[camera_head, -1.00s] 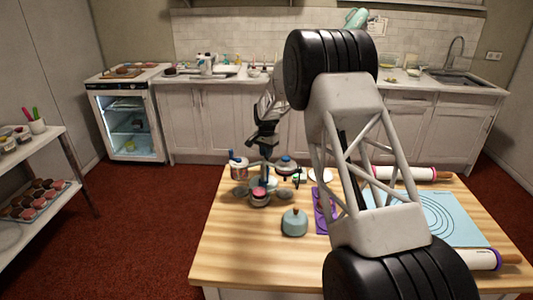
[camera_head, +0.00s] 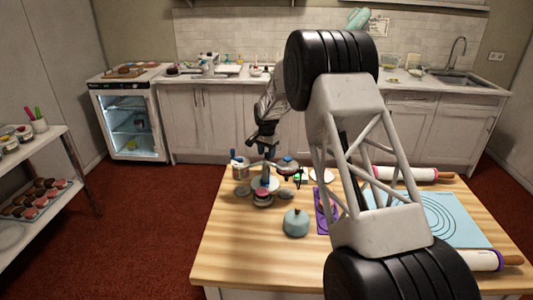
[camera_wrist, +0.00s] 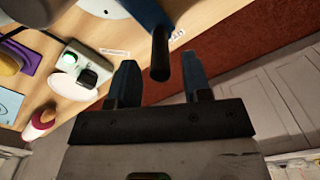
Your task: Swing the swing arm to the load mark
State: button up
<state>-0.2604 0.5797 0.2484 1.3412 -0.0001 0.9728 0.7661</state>
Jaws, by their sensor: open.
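The turntable assembly (camera_head: 262,184) stands at the table's far left, with several small round platforms around a centre. My gripper (camera_head: 263,150) is above its back side, pointing down. In the wrist view my open gripper (camera_wrist: 160,82) has two blue fingers, with a dark rod-like handle (camera_wrist: 160,52) between and beyond them. Gaps show on both sides of the handle. It seems to belong to the swing arm, whose rest is not clear. Two small white labels, one left (camera_wrist: 115,52) and one right (camera_wrist: 178,34) of the handle, are too small to read; I cannot tell which is the load mark.
A control box (camera_wrist: 78,66) with a green light and black switch lies left of my fingers. A purple mat, blue mat (camera_head: 455,222) and rolling pins (camera_head: 410,173) lie right. The table's front left is clear.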

jog(key=shift+r, duration=3.4)
jog(key=shift+r, duration=0.1)
jog(key=shift+s+d+r, duration=0.15)
jog(key=shift+r, duration=0.05)
jog(key=s+d+r+n, duration=0.1)
jog(key=s+d+r, duration=0.55)
jog(key=s, duration=0.35)
jog(key=s+d+r+n+t, duration=0.1)
jog(key=s+d+r, duration=0.5)
jog(key=s, duration=0.4)
jog(key=s+d+r+n, duration=0.1)
jog(key=s+d+r, duration=0.4)
jog(key=s+r, duration=0.45)
jog(key=s+d+f+n, duration=0.1)
jog(key=s+d+f, duration=0.1)
jog(key=s, duration=1)
jog(key=s+d+f+t, duration=0.1)
jog(key=s+d+f, duration=0.1)
jog(key=s, duration=1.1)
jog(key=s+d+f+n, duration=0.1)
jog(key=s+d, duration=0.3)
jog(key=s, duration=0.9)
jog(key=shift+s+d+f+n+t, duration=0.15)
jog(key=shift+d+f+n+t, duration=0.15)
jog(key=shift+f, duration=0.5)
